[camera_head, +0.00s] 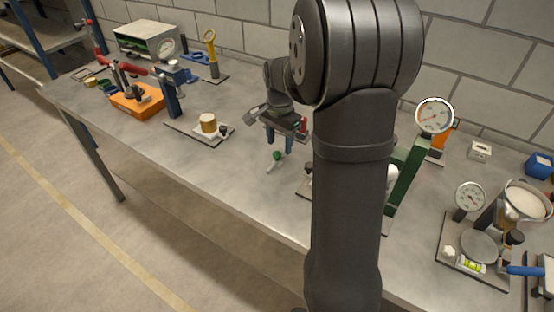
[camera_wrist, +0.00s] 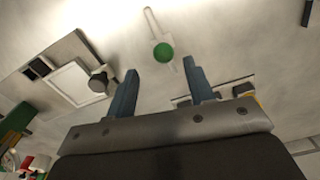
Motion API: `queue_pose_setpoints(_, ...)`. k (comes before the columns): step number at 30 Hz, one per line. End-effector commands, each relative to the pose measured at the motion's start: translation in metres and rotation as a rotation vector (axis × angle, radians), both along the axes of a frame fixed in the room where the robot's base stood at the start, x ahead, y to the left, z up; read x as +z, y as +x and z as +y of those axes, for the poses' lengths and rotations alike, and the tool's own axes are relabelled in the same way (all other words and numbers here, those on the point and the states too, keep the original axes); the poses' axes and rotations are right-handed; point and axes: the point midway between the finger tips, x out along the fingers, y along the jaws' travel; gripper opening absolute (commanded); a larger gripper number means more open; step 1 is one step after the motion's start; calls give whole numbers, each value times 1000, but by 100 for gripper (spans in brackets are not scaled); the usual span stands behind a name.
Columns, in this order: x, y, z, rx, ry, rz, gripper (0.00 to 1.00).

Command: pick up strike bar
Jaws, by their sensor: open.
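The strike bar looks to be the thin pale bar with a round green knob (camera_head: 277,155) lying on the grey bench in front of my gripper. My gripper (camera_head: 278,141) has blue fingers pointing down toward the bench. In the wrist view the two fingers (camera_wrist: 160,69) are spread apart with nothing between them. I cannot tell the exact height of the fingertips above the knob.
A base plate with a brass cup (camera_head: 208,123) stands left of my gripper. An orange block (camera_head: 137,102) and gauge stands are farther left. A green upright (camera_head: 406,175) and a gauge stand (camera_head: 470,197) are to the right. My arm hides part of the bench.

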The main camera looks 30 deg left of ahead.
Motion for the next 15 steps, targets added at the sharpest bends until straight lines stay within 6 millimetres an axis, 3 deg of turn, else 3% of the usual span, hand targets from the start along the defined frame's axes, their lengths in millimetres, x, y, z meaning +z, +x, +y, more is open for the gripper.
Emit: queue_pose_setpoints(15,-55,-3,6,1,-1,1,49)
